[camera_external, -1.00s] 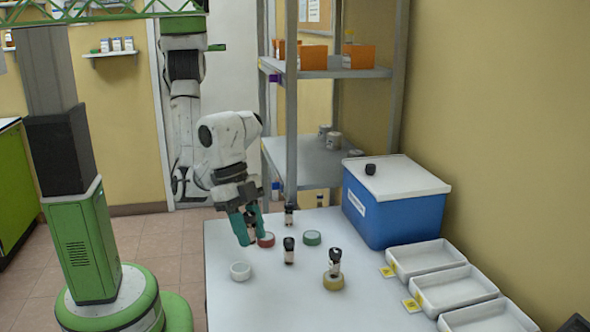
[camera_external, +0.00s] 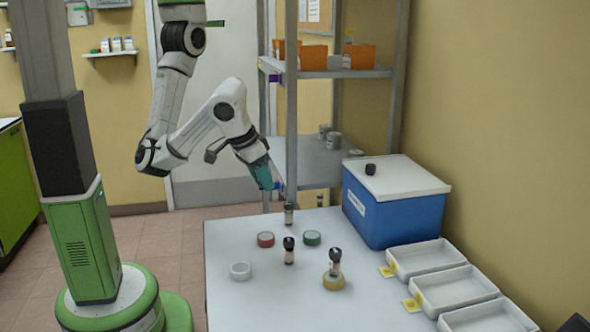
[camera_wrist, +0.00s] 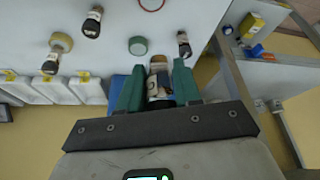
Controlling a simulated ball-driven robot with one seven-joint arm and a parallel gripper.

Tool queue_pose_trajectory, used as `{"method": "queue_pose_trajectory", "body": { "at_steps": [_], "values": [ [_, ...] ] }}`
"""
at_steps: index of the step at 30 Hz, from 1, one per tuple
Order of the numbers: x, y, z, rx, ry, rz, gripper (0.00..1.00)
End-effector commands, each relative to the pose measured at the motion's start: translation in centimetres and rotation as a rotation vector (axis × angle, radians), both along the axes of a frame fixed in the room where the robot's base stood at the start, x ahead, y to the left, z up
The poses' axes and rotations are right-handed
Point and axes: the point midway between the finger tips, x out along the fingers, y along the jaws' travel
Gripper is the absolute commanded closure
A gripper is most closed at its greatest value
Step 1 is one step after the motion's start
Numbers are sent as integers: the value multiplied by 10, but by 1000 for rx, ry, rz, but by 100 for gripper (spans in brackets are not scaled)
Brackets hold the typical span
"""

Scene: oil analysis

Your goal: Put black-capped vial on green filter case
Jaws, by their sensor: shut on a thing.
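My gripper (camera_wrist: 156,82) is shut on a small vial (camera_wrist: 158,72) with a pale label, held between its green fingers; its cap is hard to make out. In the external view my gripper (camera_external: 264,178) is raised over the table's far edge, and the held vial cannot be made out. The green filter case (camera_external: 312,238) lies flat on the table with nothing on it; it also shows in the wrist view (camera_wrist: 138,45), beyond the fingers. Dark-capped vials stand on the table at the back (camera_external: 289,214) and in the middle (camera_external: 289,252).
A red case (camera_external: 265,239) and a white case (camera_external: 241,271) lie empty to the left. Another dark-capped vial (camera_external: 335,262) stands on a yellow case (camera_external: 333,283). A blue box (camera_external: 390,215) and white trays (camera_external: 425,258) fill the right side. A metal shelf (camera_external: 291,120) rises behind.

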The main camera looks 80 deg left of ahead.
Motion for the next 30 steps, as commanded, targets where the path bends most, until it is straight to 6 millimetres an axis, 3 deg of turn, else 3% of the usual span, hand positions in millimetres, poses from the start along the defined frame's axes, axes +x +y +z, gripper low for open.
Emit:
{"method": "queue_pose_trajectory", "body": {
  "at_steps": [4,10,30],
  "values": [
    [1,30,1,-1,1,161,96],
    [5,48,-2,-1,0,257,96],
    [76,7,-42,-1,2,264,96]
  ]
}}
